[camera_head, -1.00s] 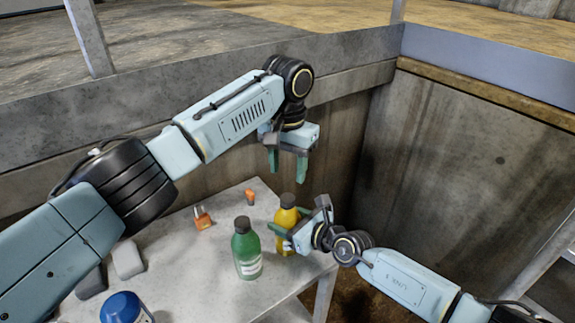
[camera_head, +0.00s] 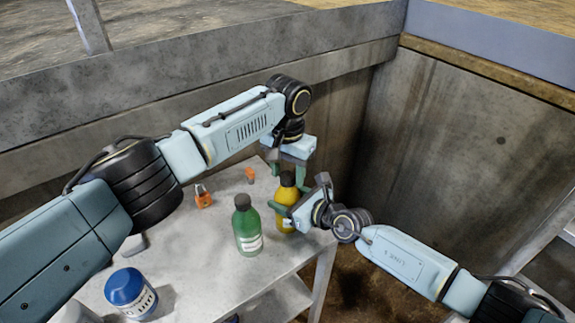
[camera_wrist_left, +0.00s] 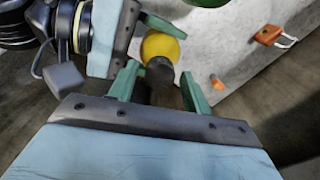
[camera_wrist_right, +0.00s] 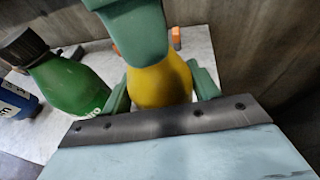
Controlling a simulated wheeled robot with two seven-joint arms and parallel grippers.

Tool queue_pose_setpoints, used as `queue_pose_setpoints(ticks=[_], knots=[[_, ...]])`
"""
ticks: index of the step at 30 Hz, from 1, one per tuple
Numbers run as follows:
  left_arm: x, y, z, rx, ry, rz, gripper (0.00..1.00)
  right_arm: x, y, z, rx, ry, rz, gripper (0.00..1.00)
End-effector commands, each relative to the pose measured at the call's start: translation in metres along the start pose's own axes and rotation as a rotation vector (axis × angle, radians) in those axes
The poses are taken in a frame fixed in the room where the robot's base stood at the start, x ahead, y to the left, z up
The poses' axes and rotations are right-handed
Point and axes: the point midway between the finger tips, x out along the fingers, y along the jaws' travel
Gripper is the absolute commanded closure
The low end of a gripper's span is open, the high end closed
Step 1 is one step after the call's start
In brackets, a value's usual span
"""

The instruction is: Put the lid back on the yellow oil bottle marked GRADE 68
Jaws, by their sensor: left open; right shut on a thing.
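The yellow oil bottle (camera_head: 287,194) stands upright at the table's right edge, with a dark lid (camera_head: 287,178) at its top. I cannot tell how firmly the lid sits, and the GRADE 68 marking is not readable. My right gripper (camera_wrist_right: 162,88) is shut around the yellow bottle's body from the right side. My left gripper (camera_head: 289,172) points down over the bottle. In the left wrist view its fingers (camera_wrist_left: 160,80) are open on either side of the dark lid (camera_wrist_left: 160,66); contact is unclear. One left finger hides the bottle's top in the right wrist view.
A green bottle (camera_head: 247,228) with a dark cap stands close left of the yellow one. A blue-lidded container (camera_head: 130,292) is at the front left. An orange padlock (camera_head: 203,197) and a small orange item (camera_head: 250,175) lie behind on the table (camera_head: 195,260). A concrete wall rises behind.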

Motion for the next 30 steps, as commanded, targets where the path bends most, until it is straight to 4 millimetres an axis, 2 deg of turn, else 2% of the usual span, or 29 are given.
queue_pose_setpoints(ticks=[5,15,21,22,27,30], knots=[[-0.0001,0.0002,0.0000,0.000,0.000,0.000,0.53,0.0001,-0.0002,0.0011,0.000,-0.002,0.000,1.00],[-0.0004,0.0002,0.0000,0.000,0.000,0.001,0.97,0.0001,-0.0002,0.0011,0.000,-0.002,0.000,1.00],[-0.0004,0.0002,-0.0001,0.003,0.000,0.001,0.97,0.0001,-0.0002,0.0011,0.000,-0.002,0.000,1.00],[-0.0004,0.0002,-0.0001,0.003,0.000,0.001,0.69,0.0001,-0.0002,0.0011,0.000,-0.002,0.000,1.00],[-0.0005,0.0002,-0.0001,0.003,0.000,0.001,0.46,0.0001,-0.0002,0.0011,0.000,-0.002,0.000,1.00],[-0.0004,0.0002,-0.0001,0.003,0.000,0.001,0.44,0.0001,-0.0002,0.0011,0.000,-0.002,0.000,1.00]])
